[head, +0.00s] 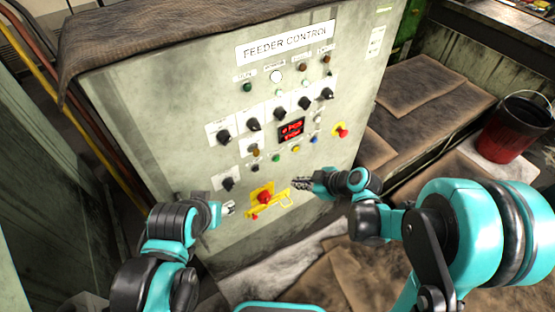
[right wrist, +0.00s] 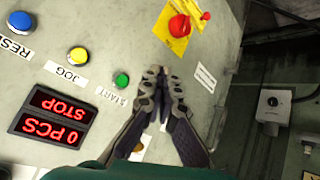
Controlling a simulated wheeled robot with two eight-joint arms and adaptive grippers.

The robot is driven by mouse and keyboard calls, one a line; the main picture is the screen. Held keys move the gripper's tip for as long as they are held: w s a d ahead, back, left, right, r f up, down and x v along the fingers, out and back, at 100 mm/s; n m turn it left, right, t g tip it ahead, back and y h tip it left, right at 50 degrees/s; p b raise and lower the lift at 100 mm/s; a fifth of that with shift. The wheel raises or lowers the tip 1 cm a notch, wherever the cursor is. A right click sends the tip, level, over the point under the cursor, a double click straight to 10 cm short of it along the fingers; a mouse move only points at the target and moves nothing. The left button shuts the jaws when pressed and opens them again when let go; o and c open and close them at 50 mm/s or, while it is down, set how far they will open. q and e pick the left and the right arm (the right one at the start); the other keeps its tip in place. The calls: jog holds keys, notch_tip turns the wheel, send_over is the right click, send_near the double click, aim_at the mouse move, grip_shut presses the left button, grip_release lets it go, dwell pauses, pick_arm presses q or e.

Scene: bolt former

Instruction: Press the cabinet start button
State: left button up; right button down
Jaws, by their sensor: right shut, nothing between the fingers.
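The grey cabinet labelled FEEDER CONTROL (head: 230,95) fills the middle of the head view. Its green START button (right wrist: 121,80) shows in the right wrist view with the label START beside it. In the head view the green button (head: 276,158) is left of a yellow and a blue one. My right gripper (head: 297,184) is shut and empty, in front of the panel, below and right of the green button. In the right wrist view its fingertips (right wrist: 160,72) are right of START, apart from it in the picture. My left gripper (head: 229,208) is near the cabinet's lower left; its fingers are too small to judge.
A red knob (head: 264,197) with a yellow guard sits low on the panel, between my grippers. Another red knob (head: 341,130) is at the right. A display (head: 291,130) reads STOP in the wrist view. A red bucket (head: 512,130) stands at far right.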

aim_at(276, 159)
jog(key=w+a, duration=0.4)
jog(key=w, duration=0.2)
jog(key=shift+w+a, duration=0.2)
jog(key=shift+a, duration=0.15)
dwell(1.2)
jog(key=shift+w+a, duration=0.2)
jog(key=shift+w, duration=0.15)
